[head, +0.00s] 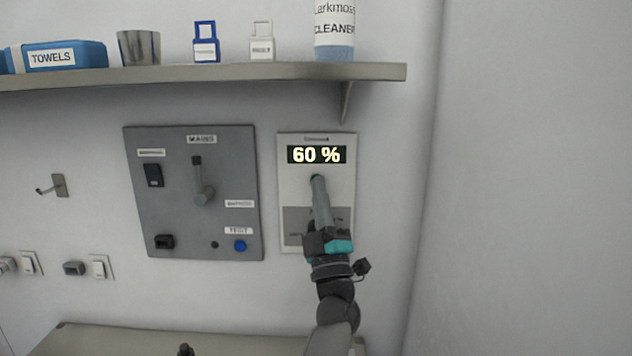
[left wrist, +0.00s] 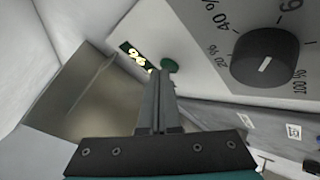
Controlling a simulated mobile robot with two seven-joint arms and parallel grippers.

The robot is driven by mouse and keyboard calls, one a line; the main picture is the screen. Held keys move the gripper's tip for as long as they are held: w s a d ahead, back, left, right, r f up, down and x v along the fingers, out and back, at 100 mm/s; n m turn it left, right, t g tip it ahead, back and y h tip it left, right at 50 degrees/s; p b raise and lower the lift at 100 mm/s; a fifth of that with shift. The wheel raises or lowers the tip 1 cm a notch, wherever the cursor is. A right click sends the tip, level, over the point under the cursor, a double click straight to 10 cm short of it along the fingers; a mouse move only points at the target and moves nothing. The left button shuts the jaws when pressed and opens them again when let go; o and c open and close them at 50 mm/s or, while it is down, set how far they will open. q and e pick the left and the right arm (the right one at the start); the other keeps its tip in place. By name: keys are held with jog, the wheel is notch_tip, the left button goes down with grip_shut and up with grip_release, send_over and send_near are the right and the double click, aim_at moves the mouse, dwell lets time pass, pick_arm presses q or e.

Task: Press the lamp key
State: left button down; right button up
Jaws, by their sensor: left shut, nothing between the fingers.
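The white control panel (head: 288,185) hangs on the wall at the centre right, with a lit display (head: 316,155) reading 60 %. In the left wrist view, a green round key (left wrist: 170,66) sits on this panel beside the display (left wrist: 136,56). It is probably the lamp key; no label on it is readable. My left gripper (head: 317,184) is shut and empty, pointing at the panel just below the display. Its fingertips (left wrist: 161,76) are right at the green key and overlap its edge in the picture. I cannot tell whether they touch it.
A black dial (left wrist: 265,55) with percent marks is on the same panel; my gripper hides it in the head view. A grey switch panel (head: 225,185) is to the left. A shelf (head: 215,75) with a cleaner bottle (head: 334,30) runs above. Wall to the right is bare.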

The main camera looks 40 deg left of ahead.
pick_arm(q)
jog(key=shift+s+d, duration=0.3)
jog(key=shift+s, duration=0.1)
jog(key=shift+p, duration=0.3)
jog(key=s+d+p, duration=0.2)
jog(key=s+d, duration=0.2)
jog(key=shift+s, duration=0.3)
jog(key=shift+f, duration=0.1)
